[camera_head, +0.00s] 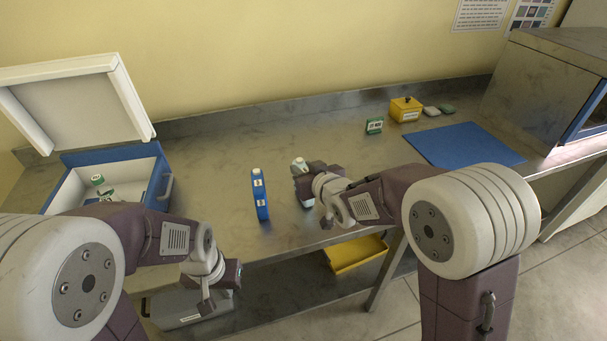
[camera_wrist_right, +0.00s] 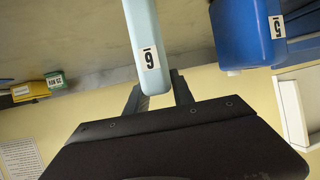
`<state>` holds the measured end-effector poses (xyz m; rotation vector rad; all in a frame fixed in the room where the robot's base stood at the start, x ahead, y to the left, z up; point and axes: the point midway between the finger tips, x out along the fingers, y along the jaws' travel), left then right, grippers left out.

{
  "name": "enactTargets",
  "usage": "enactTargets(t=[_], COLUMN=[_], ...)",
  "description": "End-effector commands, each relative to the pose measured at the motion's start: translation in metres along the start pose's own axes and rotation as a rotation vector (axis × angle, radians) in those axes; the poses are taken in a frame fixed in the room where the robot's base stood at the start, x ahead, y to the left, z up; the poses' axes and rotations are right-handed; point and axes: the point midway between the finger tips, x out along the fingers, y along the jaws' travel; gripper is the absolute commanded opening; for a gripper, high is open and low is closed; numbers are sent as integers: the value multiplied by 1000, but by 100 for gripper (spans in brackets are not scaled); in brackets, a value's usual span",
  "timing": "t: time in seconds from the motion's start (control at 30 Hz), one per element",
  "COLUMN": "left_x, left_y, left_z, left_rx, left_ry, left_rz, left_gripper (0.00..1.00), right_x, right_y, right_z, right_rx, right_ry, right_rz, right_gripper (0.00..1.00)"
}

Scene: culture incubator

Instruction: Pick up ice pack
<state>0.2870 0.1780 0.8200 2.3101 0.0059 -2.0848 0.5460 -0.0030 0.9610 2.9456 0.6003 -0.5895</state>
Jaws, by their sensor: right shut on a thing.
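A pale blue ice pack (camera_wrist_right: 146,45) with a label stands between the fingers of my right gripper (camera_wrist_right: 158,95) in the right wrist view. The fingers are shut on it.
An open blue and white cooler box (camera_head: 160,178) with small items inside stands at the left. A green box (camera_head: 374,126), a yellow box (camera_head: 405,109) and a blue mat (camera_head: 465,145) lie to the right. A yellow bin (camera_head: 356,254) is below the bench.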

Motion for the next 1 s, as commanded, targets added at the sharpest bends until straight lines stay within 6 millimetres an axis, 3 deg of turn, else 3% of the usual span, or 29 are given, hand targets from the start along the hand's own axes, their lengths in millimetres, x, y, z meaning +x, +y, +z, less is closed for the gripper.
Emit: enactTargets(t=[0.2,0.5,0.7,1.0], left_x=[-12,-30,-48,-51], left_y=[0,1,1,1], left_z=[-1,-3,-5,-5], left_rx=[0,0,0,0], left_ry=[0,0,0,0], left_rz=[0,0,0,0], left_gripper=[0,0,0,0], right_x=[-16,-96,-134,-145], right_y=[0,17,25,27], right_z=[-39,-51,-56,-53], right_rx=[-1,0,0,0], right_ry=[9,8,5,4], right_rz=[0,4,3,0], right_gripper=[0,0,0,0])
